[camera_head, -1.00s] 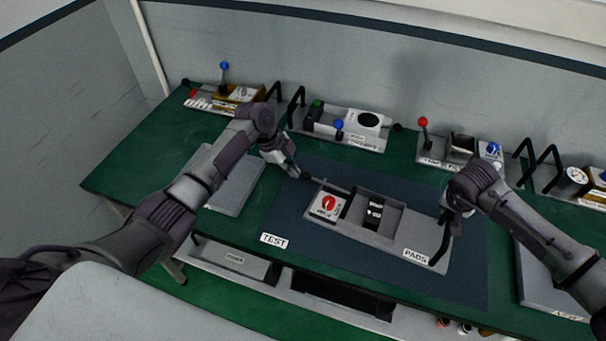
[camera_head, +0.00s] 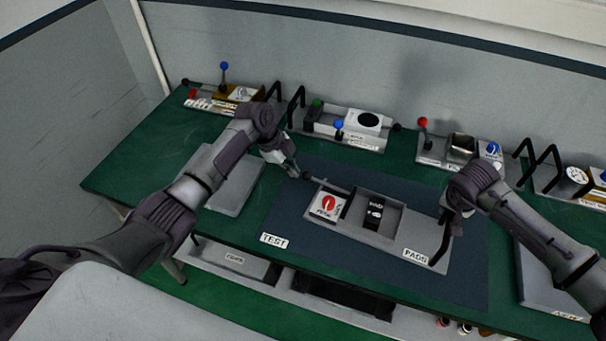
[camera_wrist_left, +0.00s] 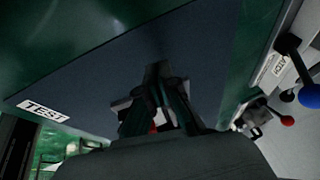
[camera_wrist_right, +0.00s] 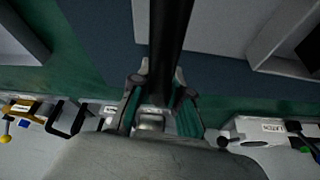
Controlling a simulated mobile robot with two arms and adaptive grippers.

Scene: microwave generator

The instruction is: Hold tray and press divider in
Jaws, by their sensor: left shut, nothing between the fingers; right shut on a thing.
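The grey tray labelled PADS (camera_head: 375,234) lies on the dark mat (camera_head: 345,262) marked TEST. It holds a white block with a red dial (camera_head: 327,206) at its left and a black piece with white marks (camera_head: 374,213) in its middle; I cannot tell whether that is the divider. My right gripper (camera_head: 449,208) is shut on the tray's black right handle (camera_head: 441,243), which also fills the middle of the right wrist view (camera_wrist_right: 166,50). My left gripper (camera_head: 301,175) is shut and empty, just beyond the tray's left end. In the left wrist view its fingers (camera_wrist_left: 160,75) partly hide the red dial.
Several trays with knobs and black handles stand along the back, such as the one with a red lever (camera_head: 460,147). A flat grey panel (camera_head: 236,186) lies left of the mat and another (camera_head: 545,285) at the right. The mat's front strip is clear.

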